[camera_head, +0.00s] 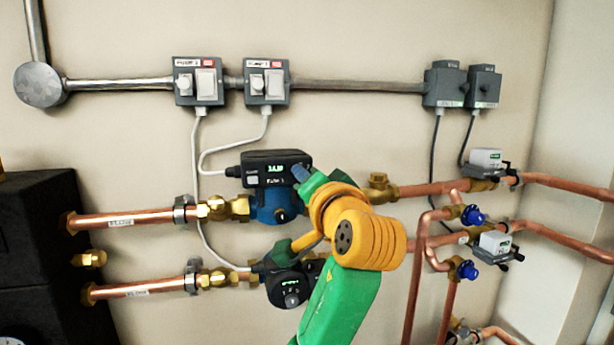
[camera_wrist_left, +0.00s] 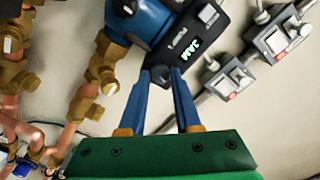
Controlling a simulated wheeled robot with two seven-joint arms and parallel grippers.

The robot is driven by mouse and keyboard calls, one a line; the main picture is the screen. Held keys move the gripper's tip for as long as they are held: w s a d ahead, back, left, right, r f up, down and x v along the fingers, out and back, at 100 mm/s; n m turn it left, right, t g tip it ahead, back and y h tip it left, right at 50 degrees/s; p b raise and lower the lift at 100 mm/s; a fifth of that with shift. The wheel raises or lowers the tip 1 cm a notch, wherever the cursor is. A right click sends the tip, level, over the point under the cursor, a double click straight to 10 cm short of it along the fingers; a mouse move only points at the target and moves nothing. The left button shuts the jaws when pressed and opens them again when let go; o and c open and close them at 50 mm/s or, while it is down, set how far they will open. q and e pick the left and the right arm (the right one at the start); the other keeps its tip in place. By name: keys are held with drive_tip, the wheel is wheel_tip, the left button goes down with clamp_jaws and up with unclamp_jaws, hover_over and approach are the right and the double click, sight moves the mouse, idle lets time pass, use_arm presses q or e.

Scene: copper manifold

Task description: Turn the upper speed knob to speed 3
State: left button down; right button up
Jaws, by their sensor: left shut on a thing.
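The upper pump has a black control box (camera_head: 272,166) with a green-lit display, above a blue body (camera_head: 270,205). My left gripper (camera_head: 301,174), on a green and yellow arm, reaches the right end of this box. In the left wrist view, my left gripper's blue fingers close on a small dark knob, the upper speed knob (camera_wrist_left: 160,74), beside the green display (camera_wrist_left: 191,50). The fingertips hide part of the knob, and I cannot read its setting. The lower pump (camera_head: 288,284) is partly hidden behind my arm. My right gripper is out of view.
Two switch boxes (camera_head: 198,82) (camera_head: 267,82) and a conduit (camera_head: 355,87) are on the wall above. Copper pipes with brass fittings (camera_head: 222,208) flank the pumps. Blue-handled valves (camera_head: 472,215) stand to the right. A black cabinet (camera_head: 40,250) is at left.

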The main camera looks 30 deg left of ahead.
use_arm(q)
drive_tip(key=m+p, duration=0.2)
drive_tip(key=m, duration=0.3)
drive_tip(key=shift+m, duration=0.7)
drive_tip(key=c, duration=0.6)
unclamp_jaws()
drive_tip(key=b+v, duration=0.1)
drive_tip(key=v, duration=0.6)
drive_tip(key=shift+b, duration=0.4)
drive_tip(key=shift+w+f, duration=0.1)
